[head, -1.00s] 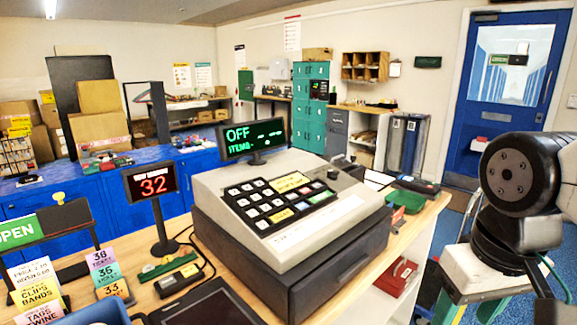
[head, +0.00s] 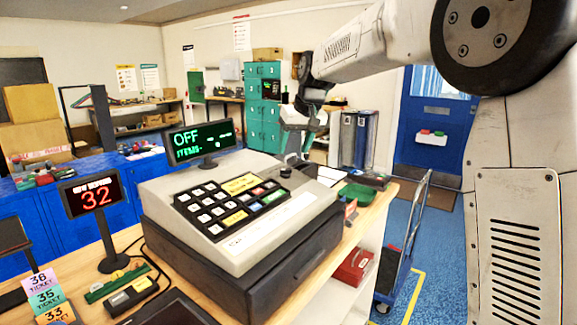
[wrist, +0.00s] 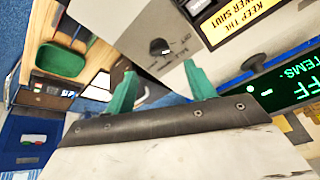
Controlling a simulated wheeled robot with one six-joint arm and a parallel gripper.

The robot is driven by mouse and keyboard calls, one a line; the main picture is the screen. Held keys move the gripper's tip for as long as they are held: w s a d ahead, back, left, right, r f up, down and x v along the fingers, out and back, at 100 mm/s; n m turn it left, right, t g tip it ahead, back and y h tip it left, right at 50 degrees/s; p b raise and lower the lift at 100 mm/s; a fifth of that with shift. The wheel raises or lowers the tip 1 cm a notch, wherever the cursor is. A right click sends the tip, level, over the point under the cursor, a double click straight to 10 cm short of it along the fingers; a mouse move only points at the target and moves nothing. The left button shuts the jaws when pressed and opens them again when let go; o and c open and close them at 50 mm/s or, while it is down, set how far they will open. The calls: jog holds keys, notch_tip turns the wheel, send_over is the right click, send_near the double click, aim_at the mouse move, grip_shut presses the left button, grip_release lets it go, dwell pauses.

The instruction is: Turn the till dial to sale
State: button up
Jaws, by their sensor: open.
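The till (head: 240,205) is a pale grey register on a dark drawer base, standing on the wooden counter. Its dial (head: 285,171) is a small black knob at the right end of the till's top. The till's display (head: 202,141) reads OFF in green. In the wrist view the dial (wrist: 160,46) shows on the grey top, beyond and roughly between my fingertips. My gripper (wrist: 160,82) has teal fingers, spread apart with nothing between them. In the head view my gripper (head: 308,138) hangs above and behind the dial, apart from it.
A red-lit number display (head: 96,196) stands left of the till. A green tray (head: 357,193) lies on the counter to the till's right, and shows in the wrist view (wrist: 61,60). A blue hand cart (head: 398,265) stands on the floor at right.

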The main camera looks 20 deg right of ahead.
aim_at(288, 175)
jog(key=x, duration=0.7)
jog(key=shift+w+f, duration=0.25)
jog(key=shift+f, duration=0.05)
jog(key=c, duration=1)
